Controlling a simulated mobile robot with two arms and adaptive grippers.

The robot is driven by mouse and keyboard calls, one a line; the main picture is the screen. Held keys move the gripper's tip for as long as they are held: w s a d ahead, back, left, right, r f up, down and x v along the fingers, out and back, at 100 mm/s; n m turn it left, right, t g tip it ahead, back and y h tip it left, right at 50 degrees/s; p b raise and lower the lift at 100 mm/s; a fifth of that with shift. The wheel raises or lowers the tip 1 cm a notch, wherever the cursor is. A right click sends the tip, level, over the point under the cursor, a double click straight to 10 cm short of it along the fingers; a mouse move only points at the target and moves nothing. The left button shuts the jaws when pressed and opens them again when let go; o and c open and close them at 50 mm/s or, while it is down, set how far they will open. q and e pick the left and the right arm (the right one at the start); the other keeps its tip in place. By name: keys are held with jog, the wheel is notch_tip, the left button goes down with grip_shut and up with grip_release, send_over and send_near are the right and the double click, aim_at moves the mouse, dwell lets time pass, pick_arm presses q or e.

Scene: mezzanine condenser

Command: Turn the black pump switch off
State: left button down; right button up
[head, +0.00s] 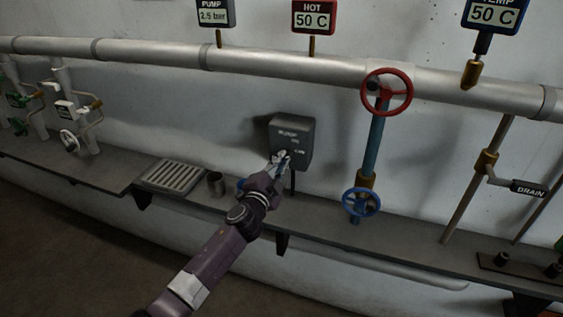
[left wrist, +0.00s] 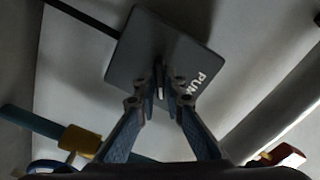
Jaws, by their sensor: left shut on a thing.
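The pump switch box (head: 300,134) is dark grey with a "PUMP" label and is fixed to the wall in the middle of the head view. It also shows in the left wrist view (left wrist: 190,50), turned at an angle. My left gripper (head: 281,159) is at the lower front of the box. In the left wrist view its fingers (left wrist: 160,84) are closed together at the box face, shut on the small switch lever. The lever is mostly hidden between the fingertips, so its position cannot be told. My right gripper is out of view.
A blue pipe with a red handwheel (head: 387,92) and a blue handwheel (head: 361,202) stands right of the box. A metal cup (head: 216,184) and a drain grate (head: 173,176) are on the ledge to the left. A large pipe (head: 260,62) runs above.

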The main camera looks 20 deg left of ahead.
pick_arm(q)
jog(key=m, duration=0.6)
jog(key=shift+f+m, duration=0.1)
jog(key=shift+m, duration=0.2)
dwell(0.4)
jog(key=c, duration=2)
grip_release()
jog(key=s, duration=1.2)
jog(key=shift+a, duration=0.2)
